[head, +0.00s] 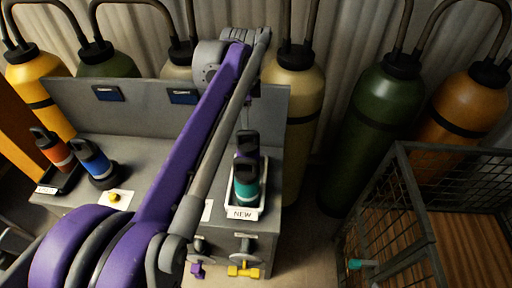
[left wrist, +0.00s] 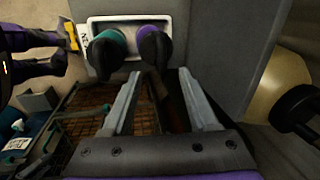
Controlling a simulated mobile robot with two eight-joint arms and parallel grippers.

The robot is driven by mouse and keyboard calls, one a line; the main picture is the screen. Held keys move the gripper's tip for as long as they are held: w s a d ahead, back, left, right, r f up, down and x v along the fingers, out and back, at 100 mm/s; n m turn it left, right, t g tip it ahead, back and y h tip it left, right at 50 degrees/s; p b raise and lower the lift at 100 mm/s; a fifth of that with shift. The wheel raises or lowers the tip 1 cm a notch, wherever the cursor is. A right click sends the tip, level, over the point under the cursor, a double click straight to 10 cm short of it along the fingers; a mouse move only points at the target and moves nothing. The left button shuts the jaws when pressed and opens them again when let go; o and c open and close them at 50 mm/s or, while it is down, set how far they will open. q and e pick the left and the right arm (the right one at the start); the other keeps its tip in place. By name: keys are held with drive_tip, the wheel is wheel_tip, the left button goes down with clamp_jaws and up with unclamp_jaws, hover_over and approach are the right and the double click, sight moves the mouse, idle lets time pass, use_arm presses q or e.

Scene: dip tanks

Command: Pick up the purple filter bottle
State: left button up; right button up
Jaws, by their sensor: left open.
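The purple filter bottle (head: 247,145) stands upright with a dark top in the white tray labelled NEW, at the back of a teal bottle (head: 246,181). In the left wrist view the purple bottle (left wrist: 153,44) is beside the teal bottle (left wrist: 108,48). My left gripper (left wrist: 160,76) is open and empty. Its two grey fingers point toward the tray, with the purple bottle beyond the gap between them. In the head view my purple left arm reaches over the counter and the gripper's fingertips are hard to make out. I see no right gripper clearly.
The white tray (head: 232,211) sits on a grey counter (head: 140,154) with a back panel. A blue bottle (head: 92,158) and an orange bottle (head: 54,149) stand at the left. A yellow valve (head: 243,270) projects at the front. A wire cage (head: 418,205) is at right, and gas cylinders line the back.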

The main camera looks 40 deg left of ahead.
use_arm(q)
hover_over(246, 135)
drive_tip(key=f, duration=0.5)
drive_tip(key=shift+s, duration=0.2)
drive_tip(key=shift+x, duration=2.7)
drive_tip(key=shift+w+d, duration=0.1)
drive_tip(key=shift+w, duration=0.05)
clamp_jaws()
